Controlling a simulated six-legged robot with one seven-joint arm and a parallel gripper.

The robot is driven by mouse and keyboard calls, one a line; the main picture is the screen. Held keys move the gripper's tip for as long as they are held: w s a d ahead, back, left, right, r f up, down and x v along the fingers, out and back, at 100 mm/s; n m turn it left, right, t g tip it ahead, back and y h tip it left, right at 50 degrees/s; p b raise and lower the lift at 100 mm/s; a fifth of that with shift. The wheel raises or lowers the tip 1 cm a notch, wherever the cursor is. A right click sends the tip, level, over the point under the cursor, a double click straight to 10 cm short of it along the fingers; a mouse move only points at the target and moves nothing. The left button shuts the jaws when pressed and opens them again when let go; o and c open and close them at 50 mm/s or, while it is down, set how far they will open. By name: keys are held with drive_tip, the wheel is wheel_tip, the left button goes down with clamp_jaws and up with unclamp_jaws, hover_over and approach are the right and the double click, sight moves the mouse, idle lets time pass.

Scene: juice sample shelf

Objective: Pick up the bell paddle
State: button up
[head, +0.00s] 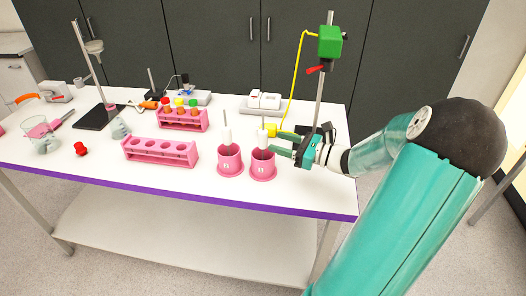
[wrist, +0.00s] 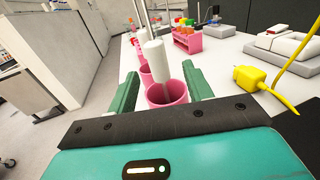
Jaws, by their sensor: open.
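Two pink cups stand side by side near the table's front edge. In each stands a white cylinder with a thin metal rod rising from it: the left one (head: 227,136) and the right one (head: 262,137). I take these for paddles; the pictures do not show which is the bell paddle, as the lower ends are hidden in the cups. My gripper (head: 281,145) is open, just right of the right paddle. In the wrist view the nearer white cylinder (wrist: 156,62) shows between my open green fingers (wrist: 160,76), with no visible contact.
The right pink cup (head: 262,168) is close below my fingers; the left pink cup (head: 229,163) is beside it. A stand with a green box (head: 329,43) and a yellow cable rises near my wrist. A pink rack (head: 160,151) stands left, with glassware beyond.

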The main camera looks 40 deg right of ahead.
sight(264, 139)
drive_tip(key=x, duration=0.8)
drive_tip(key=shift+a, duration=0.2)
drive_tip(key=shift+c, duration=0.2)
clamp_jaws()
